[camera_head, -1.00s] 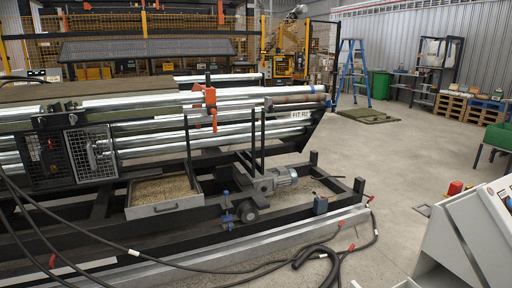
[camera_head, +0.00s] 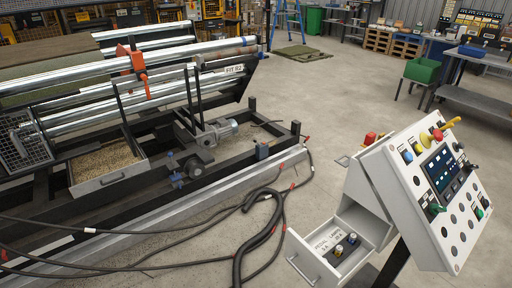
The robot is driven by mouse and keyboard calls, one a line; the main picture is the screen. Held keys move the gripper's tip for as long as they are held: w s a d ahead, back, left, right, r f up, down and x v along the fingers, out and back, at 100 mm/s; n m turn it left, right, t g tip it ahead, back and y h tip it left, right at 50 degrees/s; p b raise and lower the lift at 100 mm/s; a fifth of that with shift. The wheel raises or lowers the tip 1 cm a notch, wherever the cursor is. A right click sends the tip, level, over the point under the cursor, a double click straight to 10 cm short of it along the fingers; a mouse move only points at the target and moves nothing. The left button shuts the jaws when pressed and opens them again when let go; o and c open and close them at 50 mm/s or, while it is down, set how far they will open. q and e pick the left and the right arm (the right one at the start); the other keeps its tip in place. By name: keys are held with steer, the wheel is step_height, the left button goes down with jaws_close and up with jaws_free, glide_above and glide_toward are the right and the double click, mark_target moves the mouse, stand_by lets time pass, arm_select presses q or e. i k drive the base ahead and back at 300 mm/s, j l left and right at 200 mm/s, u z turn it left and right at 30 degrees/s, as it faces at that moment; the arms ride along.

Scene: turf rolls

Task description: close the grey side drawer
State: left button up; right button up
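A light grey drawer (camera_head: 324,250) stands pulled open at the lower left side of the control console (camera_head: 428,190). It has a bar handle on its front, a label inside that seems to read "PEDAL LAMPS", and a few small knob-like items. A second grey-fronted drawer (camera_head: 112,177), filled with brown chips, stands open under the roller machine on the left. Neither of my grippers is in view.
Black hoses (camera_head: 262,215) lie looped on the floor left of the console drawer, beside a long pale rail (camera_head: 215,200). The roller machine (camera_head: 150,75) fills the left. Open concrete floor lies behind the console.

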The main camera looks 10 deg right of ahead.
mark_target(306, 255)
steer(key=l+z, duration=0.35)
steer(key=i+l+z, duration=0.1)
steer(key=z, duration=0.3)
steer(key=i, duration=0.05)
